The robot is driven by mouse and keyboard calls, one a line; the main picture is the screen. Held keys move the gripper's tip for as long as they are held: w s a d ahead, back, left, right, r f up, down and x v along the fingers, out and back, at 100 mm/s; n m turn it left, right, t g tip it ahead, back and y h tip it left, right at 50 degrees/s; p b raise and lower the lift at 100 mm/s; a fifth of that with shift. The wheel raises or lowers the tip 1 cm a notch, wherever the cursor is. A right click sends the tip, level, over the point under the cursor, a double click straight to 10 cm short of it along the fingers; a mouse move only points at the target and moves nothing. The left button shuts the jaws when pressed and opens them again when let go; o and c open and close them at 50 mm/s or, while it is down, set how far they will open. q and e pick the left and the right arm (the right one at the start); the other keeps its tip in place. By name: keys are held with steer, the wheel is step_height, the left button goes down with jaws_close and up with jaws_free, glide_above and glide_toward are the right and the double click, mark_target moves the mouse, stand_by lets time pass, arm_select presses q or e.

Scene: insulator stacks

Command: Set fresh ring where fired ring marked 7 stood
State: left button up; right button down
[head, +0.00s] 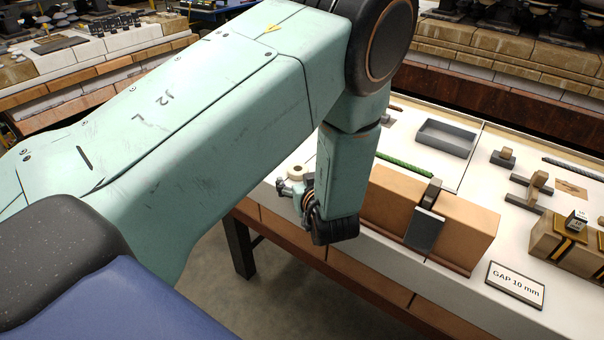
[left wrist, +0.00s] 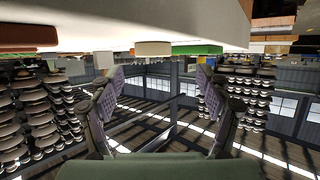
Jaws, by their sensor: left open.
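My left gripper (head: 308,203) is mostly hidden behind my own wrist in the head view. The left wrist view shows its two fingers (left wrist: 160,80) spread wide, with nothing between them. A small pale round piece (head: 296,172), possibly a ring, shows just beyond the gripper at the left end of the white table in the head view. A cream block-like piece (left wrist: 153,48) shows beyond the fingertips in the left wrist view; I cannot tell if it is the same piece. No mark 7 is readable. My right gripper is not in view.
The white table (head: 475,225) holds a brown block (head: 466,226), a green rod (head: 404,165), a grey tray (head: 445,138) and a "GAP 10 mm" sign (head: 515,284). Dark disc stacks (left wrist: 38,115) appear inverted in the left wrist view. Open floor lies in front.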

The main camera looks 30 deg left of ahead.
mark_target(297, 167)
arm_select(q)
steer(key=shift+w+a+f, duration=0.3)
steer(key=shift+w+a, duration=0.05)
steer(key=shift+a, duration=0.05)
steer(key=shift+w+a+f, duration=0.1)
steer(key=shift+w, duration=0.25)
steer(key=b+x, duration=0.1)
steer(key=x, duration=0.3)
steer(key=shift+w+a+b, duration=0.15)
steer(key=shift+w+b, duration=0.25)
steer(key=shift+w, duration=0.1)
steer(key=shift+d+r, duration=0.2)
steer(key=shift+d, duration=0.1)
steer(key=shift+c, duration=0.4)
steer(key=shift+a+f, duration=0.1)
steer(key=shift+a, duration=0.1)
steer(key=c, duration=0.4)
steer(key=shift+d, duration=0.15)
steer(key=c, duration=0.9)
steer(key=shift+o, duration=0.2)
step_height(297, 167, up, 10)
steer(key=p, duration=0.3)
